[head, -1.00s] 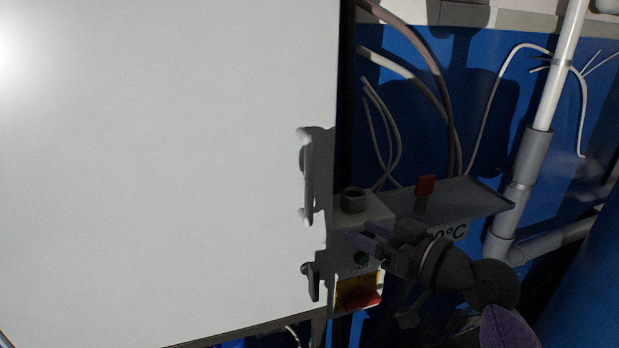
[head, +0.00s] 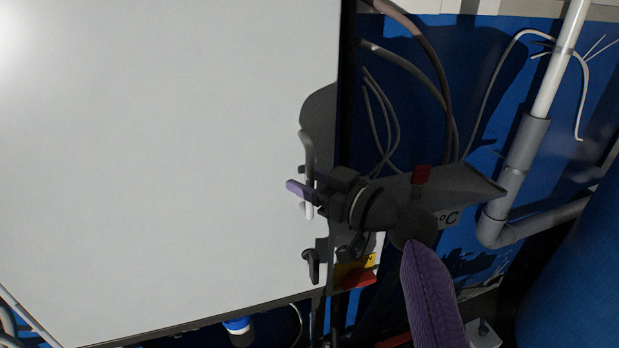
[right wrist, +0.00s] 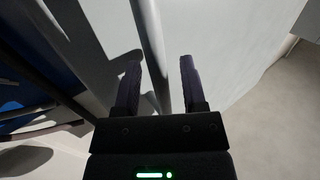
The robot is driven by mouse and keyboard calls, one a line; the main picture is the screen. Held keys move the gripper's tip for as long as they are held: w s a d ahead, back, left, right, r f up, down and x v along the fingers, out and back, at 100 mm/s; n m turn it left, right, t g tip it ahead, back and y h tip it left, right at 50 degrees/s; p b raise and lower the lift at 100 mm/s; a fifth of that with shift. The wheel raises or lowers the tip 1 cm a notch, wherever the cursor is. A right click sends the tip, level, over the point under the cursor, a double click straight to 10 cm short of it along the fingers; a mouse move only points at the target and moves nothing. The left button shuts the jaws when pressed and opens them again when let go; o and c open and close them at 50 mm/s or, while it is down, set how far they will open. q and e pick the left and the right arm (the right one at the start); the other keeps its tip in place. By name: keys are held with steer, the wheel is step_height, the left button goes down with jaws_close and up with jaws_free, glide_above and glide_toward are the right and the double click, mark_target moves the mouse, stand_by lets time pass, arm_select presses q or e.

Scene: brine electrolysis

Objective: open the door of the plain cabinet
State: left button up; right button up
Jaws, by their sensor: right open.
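The plain cabinet's large pale door (head: 170,160) fills the left of the head view and looks closed. A light vertical bar handle (head: 308,150) stands near its right edge. My right gripper (head: 303,182) is open at the lower part of the handle, with one purple finger on the near side and the other partly hidden behind the bar. In the right wrist view the handle (right wrist: 151,45) runs between the two spread fingers (right wrist: 159,75). I cannot tell whether either finger touches it. My left gripper is not in view.
A small latch (head: 311,265) sits below the handle. Right of the door are a grey shelf (head: 455,187) with a red-topped part (head: 421,175), a yellow label (head: 355,272), hanging cables and a grey-white pipe (head: 525,155). A blue rounded body (head: 575,280) stands at lower right.

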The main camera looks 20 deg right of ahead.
jaws_close()
stand_by(1.3)
